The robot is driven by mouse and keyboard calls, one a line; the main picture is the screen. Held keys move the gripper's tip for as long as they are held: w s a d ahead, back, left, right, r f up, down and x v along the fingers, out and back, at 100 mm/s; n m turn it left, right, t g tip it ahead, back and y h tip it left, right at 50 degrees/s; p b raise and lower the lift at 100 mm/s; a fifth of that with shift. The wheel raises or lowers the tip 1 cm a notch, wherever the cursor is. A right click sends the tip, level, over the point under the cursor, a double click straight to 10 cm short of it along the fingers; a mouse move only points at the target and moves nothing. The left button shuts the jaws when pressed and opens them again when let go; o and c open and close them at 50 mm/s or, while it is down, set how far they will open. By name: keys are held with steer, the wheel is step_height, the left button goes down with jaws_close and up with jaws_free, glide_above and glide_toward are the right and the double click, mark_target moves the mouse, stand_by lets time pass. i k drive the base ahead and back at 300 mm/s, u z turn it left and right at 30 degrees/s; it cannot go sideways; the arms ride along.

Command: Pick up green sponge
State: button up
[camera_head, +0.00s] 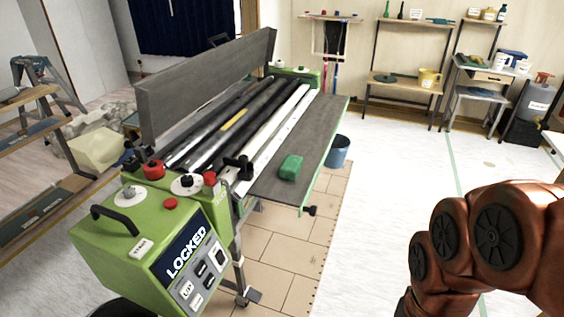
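The green sponge (291,167) is a small block lying on the flat grey side shelf of the wallpaper paster, near the shelf's front end. The paster (165,240) is a green machine with long rollers and a panel marked LOCKED. Orange-brown links of my arm show at the lower right, well apart from the sponge. My gripper is not in view.
The shelf (316,140) has free room behind the sponge. A raised grey panel (205,85) stands along the rollers' far side. A blue bucket (338,151) stands right of the machine. The white floor (385,200) between machine and arm is clear.

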mark_target(290, 168)
steer(key=i, duration=1.05)
steer(key=u, duration=2.8)
